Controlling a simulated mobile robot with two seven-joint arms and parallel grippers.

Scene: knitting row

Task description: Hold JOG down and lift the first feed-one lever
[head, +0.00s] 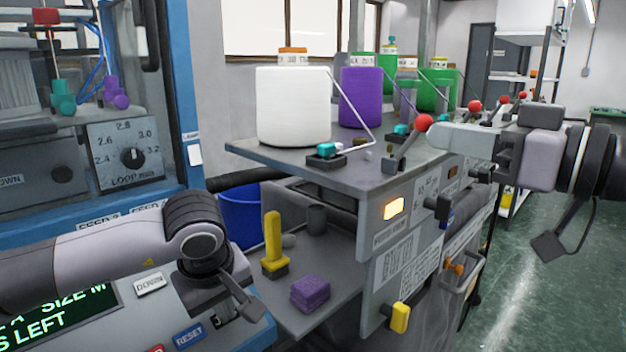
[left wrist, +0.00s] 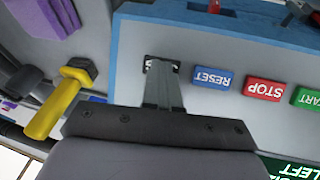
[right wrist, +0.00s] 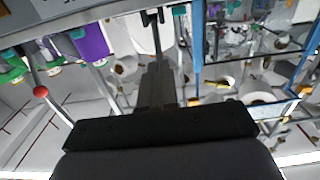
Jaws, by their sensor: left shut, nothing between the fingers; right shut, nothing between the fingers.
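A small black-framed switch (left wrist: 149,63), which I take for JOG, sits beside the RESET button on the console. It shows in the head view (head: 221,322); its own label is not readable. My left gripper (head: 255,311) is shut and empty, with its fingertips (left wrist: 160,66) over the switch; contact is unclear. The nearest red-balled lever (head: 424,122), which I take for the first feed-one lever, stands at the edge of the yarn shelf. My right gripper (head: 436,136) is shut and empty with its tips right beside that ball. Whether they touch is unclear.
The console bears DOWN (head: 150,285), RESET (head: 188,336) and STOP (left wrist: 265,90) buttons. White (head: 293,108) and purple (head: 360,98) yarn cones stand on the shelf (head: 270,155). Further red-balled levers (head: 475,106) line its edge.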

